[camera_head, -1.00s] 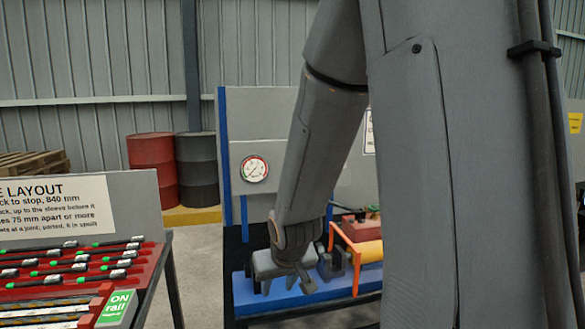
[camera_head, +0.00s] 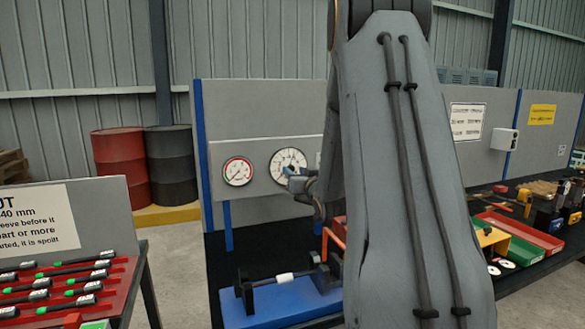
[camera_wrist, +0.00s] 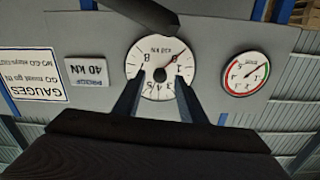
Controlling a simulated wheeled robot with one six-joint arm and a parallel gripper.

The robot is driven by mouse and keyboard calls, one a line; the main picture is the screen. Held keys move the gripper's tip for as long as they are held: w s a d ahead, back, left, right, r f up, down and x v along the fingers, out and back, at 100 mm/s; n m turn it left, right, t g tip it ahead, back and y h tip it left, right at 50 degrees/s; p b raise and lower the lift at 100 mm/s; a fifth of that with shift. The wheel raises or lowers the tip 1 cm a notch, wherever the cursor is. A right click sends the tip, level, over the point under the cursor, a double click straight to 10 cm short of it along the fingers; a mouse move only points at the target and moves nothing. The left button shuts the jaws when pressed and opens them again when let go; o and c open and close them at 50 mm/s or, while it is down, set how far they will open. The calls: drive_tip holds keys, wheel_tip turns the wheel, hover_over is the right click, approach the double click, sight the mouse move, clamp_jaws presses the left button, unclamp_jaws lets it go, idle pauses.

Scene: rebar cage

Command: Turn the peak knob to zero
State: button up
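The peak dial (camera_head: 287,163) is a round white face on the grey back panel. In the wrist view the same dial (camera_wrist: 152,52) appears upside down, with a dark round knob (camera_wrist: 160,75) at its centre. A thin pointer runs from the centre toward the upper right of that picture. My gripper (camera_head: 295,177) is raised in front of the dial and covers its lower right part in the head view. In the wrist view my gripper (camera_wrist: 160,82) is open, one finger on each side of the knob, with gaps visible. Whether the fingertips reach the knob's depth cannot be told.
A smaller red-and-green gauge (camera_head: 238,171) hangs left of the dial. Below stands a blue fixture (camera_head: 262,308) holding a rod with a white sleeve (camera_head: 285,278).

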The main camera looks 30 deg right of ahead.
sight(292, 169)
drive_tip(key=shift+p+x, duration=0.45)
drive_tip(key=shift+x, duration=1.4)
clamp_jaws()
drive_tip(key=shift+f, duration=0.1)
